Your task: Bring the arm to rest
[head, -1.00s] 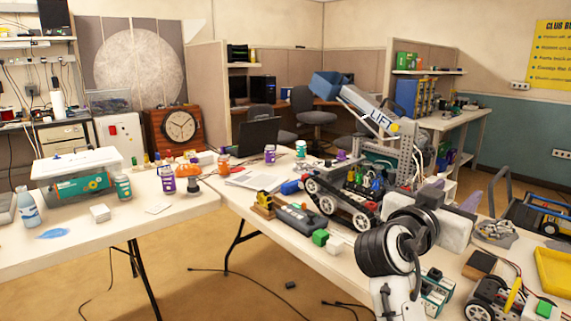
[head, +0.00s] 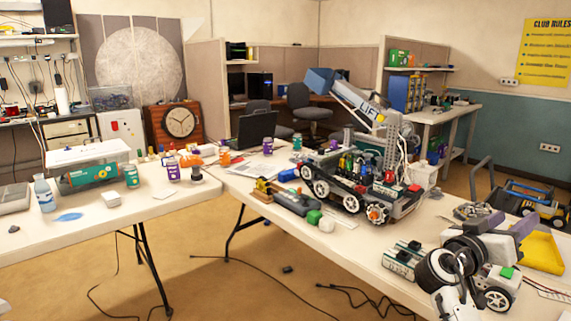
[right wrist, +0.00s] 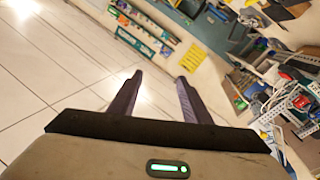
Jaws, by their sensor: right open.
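My right arm (head: 455,280) comes in at the lower right of the head view, its black and white wrist over the front right part of the table. My right gripper (head: 520,226) points away to the right, partly hidden by the wrist. In the right wrist view its two dark fingers (right wrist: 158,80) are apart with nothing between them. My left gripper is not in view.
The right table (head: 350,250) bears a wheeled robot with a LIFT arm (head: 365,108), battery modules (head: 403,258), a small wheeled robot (head: 498,298) near my wrist and a yellow tray (head: 541,252). Cables lie on the floor. The table's front middle is fairly clear.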

